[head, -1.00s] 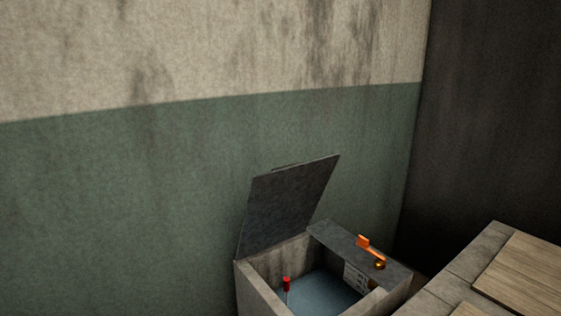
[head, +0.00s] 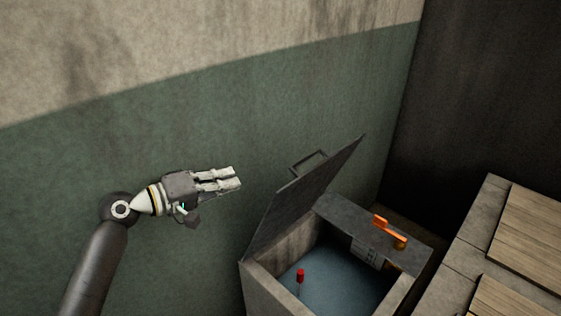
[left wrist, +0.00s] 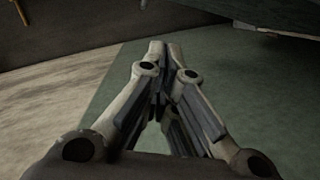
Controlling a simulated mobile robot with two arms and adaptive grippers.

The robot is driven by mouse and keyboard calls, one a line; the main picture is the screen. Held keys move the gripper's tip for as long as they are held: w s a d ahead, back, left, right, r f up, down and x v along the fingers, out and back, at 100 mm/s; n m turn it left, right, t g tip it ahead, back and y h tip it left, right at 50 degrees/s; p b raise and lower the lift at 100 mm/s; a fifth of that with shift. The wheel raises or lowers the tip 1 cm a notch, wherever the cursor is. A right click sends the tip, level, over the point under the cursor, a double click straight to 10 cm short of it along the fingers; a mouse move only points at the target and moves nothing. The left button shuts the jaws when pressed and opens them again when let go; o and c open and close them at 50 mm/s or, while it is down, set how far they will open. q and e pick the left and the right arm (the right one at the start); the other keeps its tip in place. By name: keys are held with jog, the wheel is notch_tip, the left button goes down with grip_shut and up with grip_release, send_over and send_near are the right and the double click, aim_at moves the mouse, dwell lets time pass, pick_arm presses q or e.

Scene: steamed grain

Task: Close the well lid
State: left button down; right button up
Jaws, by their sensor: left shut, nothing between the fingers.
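The well lid (head: 300,203) is a dark grey flat panel with a bar handle (head: 309,161) on its outer face. It stands raised and tilted along the left side of the open well (head: 262,287), a box with concrete-like walls. My left gripper (head: 240,177) is shut and empty. In the head view it is left of the lid, near the handle's height, with a gap between them. In the left wrist view its fingers (left wrist: 165,50) come together at the tips. My right gripper is not in view.
Inside the well are bluish water (head: 345,275) and a red-topped float (head: 300,275). An orange lever (head: 388,230) sits on the well's dark back ledge (head: 345,218). A stone counter with wooden boards (head: 520,240) is at the right. A green and beige wall stands behind.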

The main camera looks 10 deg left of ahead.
pick_arm(q)
notch_tip(320, 180, up, 5)
jog(key=s+d+m+h, duration=0.1)
jog(key=s+d, duration=0.1)
jog(key=shift+h, duration=0.3)
jog(key=w+d+p, duration=0.1)
jog(key=d+p, duration=0.1)
jog(key=d, duration=0.1)
jog(key=w+d+f+p, duration=0.1)
jog(key=d+p, duration=0.1)
jog(key=d, duration=0.1)
jog(key=w+d+f+p, duration=0.1)
jog(key=w+d+p, duration=0.1)
jog(key=d, duration=0.2)
jog(key=shift+d+f, duration=0.1)
jog(key=shift+f, duration=0.1)
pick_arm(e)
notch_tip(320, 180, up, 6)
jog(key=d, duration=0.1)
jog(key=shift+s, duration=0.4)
